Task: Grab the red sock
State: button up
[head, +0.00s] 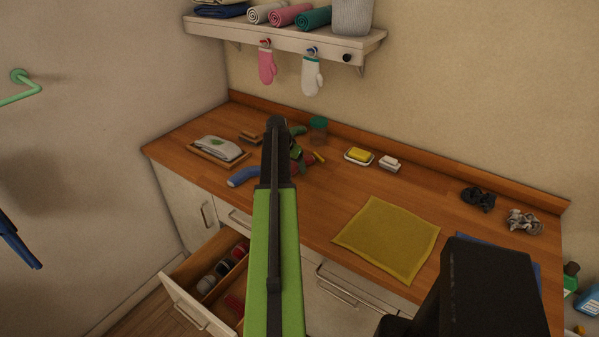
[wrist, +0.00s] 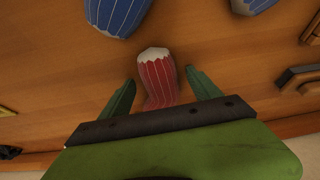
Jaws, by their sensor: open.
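The red sock (wrist: 158,75), with pale stripes and a whitish end, lies on the wooden counter in the wrist view. My gripper (wrist: 160,90) is open, with one green finger on each side of the sock and a gap on both sides. The sock's near part is hidden behind the gripper's dark front edge. In the head view, a small bit of red (head: 304,164) shows beside my gripper (head: 297,144), mostly covered by my arm.
A blue striped sock (wrist: 118,14) and another blue item lie nearby. A blue sock (head: 242,177) shows left of my arm. The open drawer (head: 195,303) holds several rolled items. A yellow cloth (head: 388,238) lies right. A soap dish (head: 359,156) stands behind.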

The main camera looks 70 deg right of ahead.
jog(key=shift+r, duration=0.1)
jog(key=c, duration=1.4)
jog(key=shift+c, duration=0.2)
jog(key=shift+r, duration=0.1)
